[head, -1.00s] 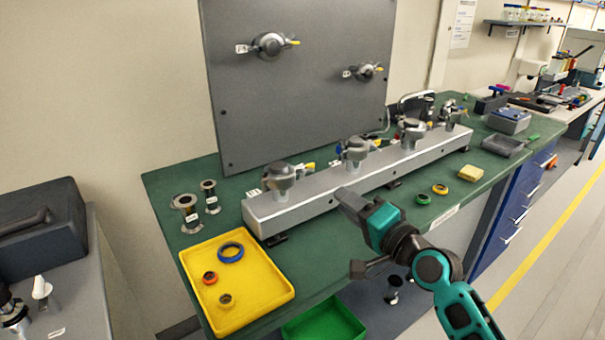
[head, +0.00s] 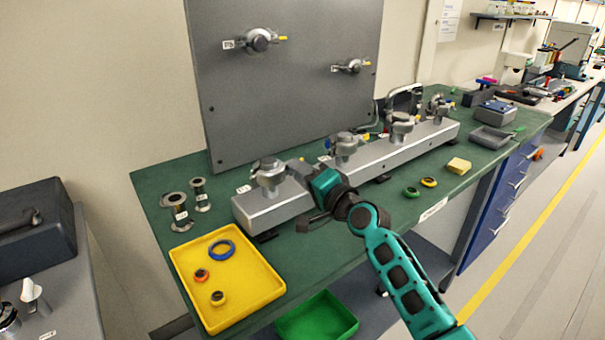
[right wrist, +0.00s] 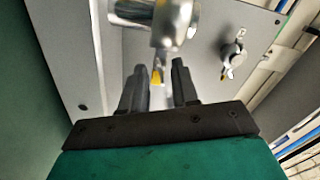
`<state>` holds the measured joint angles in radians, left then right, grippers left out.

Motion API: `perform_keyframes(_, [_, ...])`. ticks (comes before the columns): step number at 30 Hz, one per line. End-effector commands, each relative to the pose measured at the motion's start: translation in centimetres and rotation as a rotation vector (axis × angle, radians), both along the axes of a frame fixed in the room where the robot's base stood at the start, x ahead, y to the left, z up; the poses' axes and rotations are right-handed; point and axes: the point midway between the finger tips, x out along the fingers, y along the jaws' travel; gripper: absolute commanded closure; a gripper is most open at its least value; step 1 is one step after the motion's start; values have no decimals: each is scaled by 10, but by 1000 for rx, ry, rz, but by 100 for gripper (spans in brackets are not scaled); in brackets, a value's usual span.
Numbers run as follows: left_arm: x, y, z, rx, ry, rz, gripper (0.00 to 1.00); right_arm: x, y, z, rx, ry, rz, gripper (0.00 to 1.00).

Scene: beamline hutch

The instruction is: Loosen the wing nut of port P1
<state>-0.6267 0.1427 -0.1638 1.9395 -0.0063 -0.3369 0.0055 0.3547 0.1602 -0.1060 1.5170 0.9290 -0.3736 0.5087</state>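The nearest port on the grey manifold bar has a metal clamp (head: 268,175), with a small tag (head: 243,189) beside it that is too small to read. I take it for P1 by position only. My right gripper (head: 296,170) is at this clamp's right side and covers its wing nut in the head view. In the right wrist view the two dark fingers (right wrist: 158,85) are apart. A yellow-tipped wing nut (right wrist: 157,77) shows in the gap between them, below a metal clamp body (right wrist: 165,22). Contact cannot be made out. My left gripper is not in view.
More clamped ports (head: 345,146) stand along the bar (head: 330,180). An upright grey panel (head: 290,100) with two clamps rises behind. A yellow tray (head: 245,305) with rings lies in front, left of my right arm. Two loose flanges (head: 177,208) stand at left.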

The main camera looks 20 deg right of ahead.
Motion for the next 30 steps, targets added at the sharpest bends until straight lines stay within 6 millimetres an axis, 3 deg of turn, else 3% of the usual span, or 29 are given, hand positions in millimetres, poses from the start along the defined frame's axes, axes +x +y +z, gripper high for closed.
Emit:
perform_keyframes(2, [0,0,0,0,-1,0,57,0,0,0,0,0,0,70])
perform_keyframes(12, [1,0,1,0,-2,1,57,0,0,0,0,0,0,100])
perform_keyframes(30, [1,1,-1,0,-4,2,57,0,0,-1,-55,-20,0,100])
